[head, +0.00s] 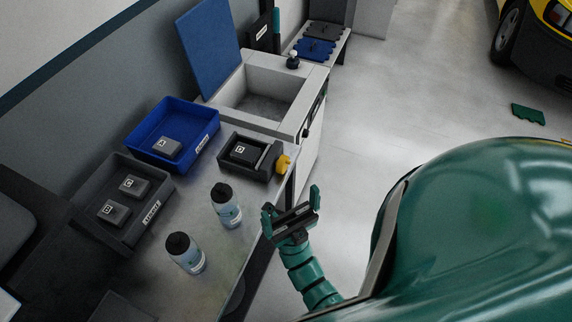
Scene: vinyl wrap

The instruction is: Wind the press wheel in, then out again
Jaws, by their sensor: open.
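The press (238,160) is a dark box-shaped frame on the bench, with a dark block marked with a letter, perhaps D or O, inside it. Its yellow press wheel (283,164) is on the right end, near the bench edge. My gripper (290,205) is open and empty, with its two green-tipped fingers spread apart. It is below and slightly right of the wheel in the picture, apart from it, near the bench's edge. How far the press is wound cannot be told.
A blue bin (184,118) holds block A (167,149). A dark bin (103,225) holds block C (134,185) and another block (114,213). Two dark-capped bottles (226,206) (186,254) stand near the bench edge. A basin (262,86) is behind the press. Open floor lies right.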

